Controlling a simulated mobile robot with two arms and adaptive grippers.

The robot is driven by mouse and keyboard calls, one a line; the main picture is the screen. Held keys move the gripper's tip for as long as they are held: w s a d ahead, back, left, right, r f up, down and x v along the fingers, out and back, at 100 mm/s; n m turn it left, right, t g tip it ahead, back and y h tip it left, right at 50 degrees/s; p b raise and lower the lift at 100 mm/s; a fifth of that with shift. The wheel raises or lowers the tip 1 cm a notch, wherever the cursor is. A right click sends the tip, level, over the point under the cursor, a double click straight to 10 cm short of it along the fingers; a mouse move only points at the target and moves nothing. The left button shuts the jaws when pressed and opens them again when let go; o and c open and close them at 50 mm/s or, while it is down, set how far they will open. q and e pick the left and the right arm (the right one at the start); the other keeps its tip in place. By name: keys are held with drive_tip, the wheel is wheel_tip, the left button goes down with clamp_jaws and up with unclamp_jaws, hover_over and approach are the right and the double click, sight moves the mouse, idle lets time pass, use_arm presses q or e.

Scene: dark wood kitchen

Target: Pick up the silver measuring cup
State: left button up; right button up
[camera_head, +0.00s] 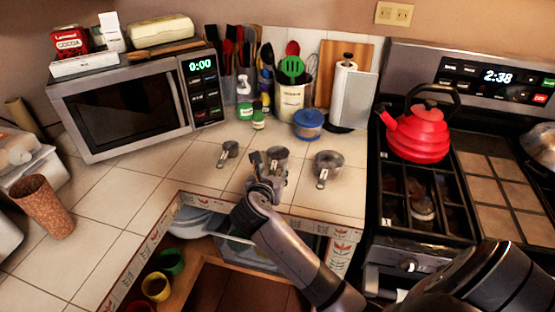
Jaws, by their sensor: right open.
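Three silver measuring cups stand on the white tiled counter (190,160). A small cup (231,148) is on the left, a middle one (279,153) is by my gripper, and a larger one (330,160) is on the right with its handle toward me. My right gripper (266,172) reaches in from the lower right. It is open, with its fingers at the near side of the middle cup. The gripper hides part of that cup, and I cannot tell whether they touch. My left gripper is not in view.
Behind the cups are a blue-lidded container (308,124), a small green bottle (258,117) and a utensil crock (290,100). A microwave (125,110) stands left, a stove with a red kettle (420,135) right.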

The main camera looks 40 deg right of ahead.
sight(274, 166)
drive_tip(key=shift+a+f+x, duration=0.1)
drive_tip(key=shift+a+x, duration=0.05)
drive_tip(key=shift+x, duration=1.8)
drive_tip(key=shift+a+f+x, duration=0.1)
drive_tip(key=shift+a+x, duration=0.05)
drive_tip(key=shift+x, duration=1.85)
drive_tip(key=shift+w, duration=0.15)
drive_tip(key=shift+c, duration=0.3)
clamp_jaws()
